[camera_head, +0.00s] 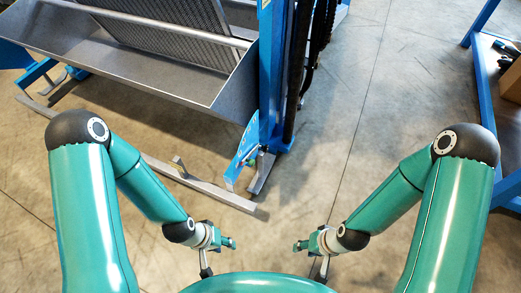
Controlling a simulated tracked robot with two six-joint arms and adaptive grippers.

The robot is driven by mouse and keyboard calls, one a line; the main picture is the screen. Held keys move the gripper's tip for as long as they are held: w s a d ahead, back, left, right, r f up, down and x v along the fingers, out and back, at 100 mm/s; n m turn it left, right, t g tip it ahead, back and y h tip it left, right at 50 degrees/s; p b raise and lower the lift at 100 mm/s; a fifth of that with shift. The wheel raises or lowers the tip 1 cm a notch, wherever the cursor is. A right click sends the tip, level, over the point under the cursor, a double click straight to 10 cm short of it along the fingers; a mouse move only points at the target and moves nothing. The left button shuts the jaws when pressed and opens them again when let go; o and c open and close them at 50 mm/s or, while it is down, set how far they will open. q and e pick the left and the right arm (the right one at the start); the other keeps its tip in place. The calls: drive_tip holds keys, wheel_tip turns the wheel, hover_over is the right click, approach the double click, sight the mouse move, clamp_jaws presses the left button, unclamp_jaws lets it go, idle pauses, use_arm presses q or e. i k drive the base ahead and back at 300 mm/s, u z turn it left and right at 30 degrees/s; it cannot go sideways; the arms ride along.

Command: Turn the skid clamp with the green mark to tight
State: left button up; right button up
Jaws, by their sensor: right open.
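A grey skid bar (222,192) lies on the floor below the blue frame, with a small upright metal piece (179,161) on it. That piece may be a skid clamp, but no green mark can be made out. My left gripper (229,243) is near the lower middle, below the skid bar's right end and apart from it. Its jaws are too small to read. My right gripper (302,246) is to its right, over bare floor, open and touching nothing.
A large metal trough with a sieve (170,27) fills the upper left. A blue post (270,75) with dark hoses (306,70) stands beside it, a blue plate (241,153) at its foot. A blue table (484,95) holding a box (512,82) is at right. Floor between is clear.

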sight(265, 148)
drive_tip(key=i, duration=1)
